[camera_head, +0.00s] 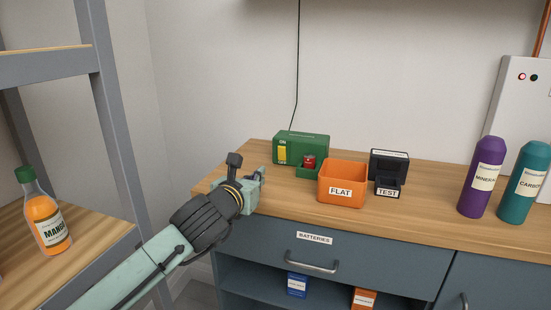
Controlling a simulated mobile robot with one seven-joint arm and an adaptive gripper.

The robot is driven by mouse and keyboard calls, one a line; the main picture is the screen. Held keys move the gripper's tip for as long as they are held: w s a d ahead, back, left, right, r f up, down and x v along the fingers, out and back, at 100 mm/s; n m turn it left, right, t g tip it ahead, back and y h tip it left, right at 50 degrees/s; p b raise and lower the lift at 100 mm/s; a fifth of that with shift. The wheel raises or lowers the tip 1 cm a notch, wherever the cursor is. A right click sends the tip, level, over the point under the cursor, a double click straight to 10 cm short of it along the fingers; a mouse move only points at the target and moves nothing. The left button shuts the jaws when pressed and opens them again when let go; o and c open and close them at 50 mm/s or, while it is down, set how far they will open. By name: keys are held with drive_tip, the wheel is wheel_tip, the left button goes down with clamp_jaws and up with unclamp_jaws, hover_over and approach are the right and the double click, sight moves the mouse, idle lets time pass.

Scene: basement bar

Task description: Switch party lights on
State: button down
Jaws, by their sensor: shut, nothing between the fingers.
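A green box (301,147) stands on the wooden counter against the wall. A yellow panel with small dark marks shows at its left front. I cannot tell which part is a switch, and I see no lit party lights. My gripper (260,175) is shut and empty over the counter's left end, left of and nearer than the green box. It appears apart from the box.
On the counter (420,218) are an orange FLAT bin (342,184), a black TEST unit (388,168), a purple bottle (482,178) and a teal bottle (530,183). A BATTERIES drawer (380,262) is below. A shelf (80,250) with an orange bottle (45,215) stands left.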

sight(280, 153)
drive_tip(key=p+x, duration=0.1)
drive_tip(key=x, duration=0.3)
drive_tip(key=p+x, duration=0.1)
drive_tip(key=x, duration=0.4)
drive_tip(key=r+p+x, duration=0.1)
drive_tip(key=p+x, duration=0.1)
drive_tip(key=x, duration=0.3)
drive_tip(key=shift+r, duration=0.1)
drive_tip(key=shift+w+d+r+p, duration=0.15)
drive_tip(key=shift+w+r+p, duration=0.2)
drive_tip(key=shift+w, duration=0.15)
drive_tip(key=shift+s, duration=0.1)
